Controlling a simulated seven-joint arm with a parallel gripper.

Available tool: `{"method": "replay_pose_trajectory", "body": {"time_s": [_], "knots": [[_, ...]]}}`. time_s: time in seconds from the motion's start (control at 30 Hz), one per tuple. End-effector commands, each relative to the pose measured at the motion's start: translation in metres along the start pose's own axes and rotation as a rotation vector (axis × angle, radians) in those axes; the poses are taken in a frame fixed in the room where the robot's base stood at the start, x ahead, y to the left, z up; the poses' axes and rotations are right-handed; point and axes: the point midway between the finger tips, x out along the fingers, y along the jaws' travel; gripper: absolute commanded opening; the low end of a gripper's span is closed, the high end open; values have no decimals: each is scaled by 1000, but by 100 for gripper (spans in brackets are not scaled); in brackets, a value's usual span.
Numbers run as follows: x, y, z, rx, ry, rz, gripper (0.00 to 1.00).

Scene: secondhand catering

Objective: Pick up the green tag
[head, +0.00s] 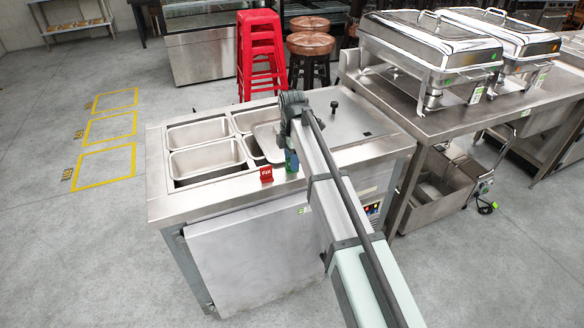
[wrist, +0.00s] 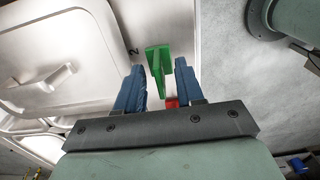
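The green tag (wrist: 159,62) shows in the wrist view as an upright, bent piece on the steel counter top. My gripper (wrist: 159,72) has two blue fingers, spread apart, one on each side of the tag. A gap shows between the tag and each finger, so the gripper is open and not holding it. In the head view my gripper (head: 291,163) is low at the front edge of the counter, and the arm and fingers mostly hide the green tag there.
A red tag marked FIX (head: 266,174) stands on the counter's front edge just left of my gripper; part of it (wrist: 171,102) shows between the fingers. Steel pans (head: 206,157) are sunk in the counter (head: 190,203). A lid lies nearby. Chafing dishes (head: 430,45) stand on the right table.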

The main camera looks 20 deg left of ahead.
Motion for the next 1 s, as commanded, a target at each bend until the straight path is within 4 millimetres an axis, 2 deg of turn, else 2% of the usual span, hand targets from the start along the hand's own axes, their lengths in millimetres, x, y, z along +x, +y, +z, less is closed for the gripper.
{"method": "replay_pose_trajectory", "body": {"time_s": [0.1, 0.33, 0.7, 1.0], "knots": [[9, 0, 0, 0, 0, 1, 37], [10, 0, 0, 0, 0, 1, 36], [10, 0, 0, 0, 0, 1, 1], [9, 0, 0, 0, 0, 1, 0]]}}
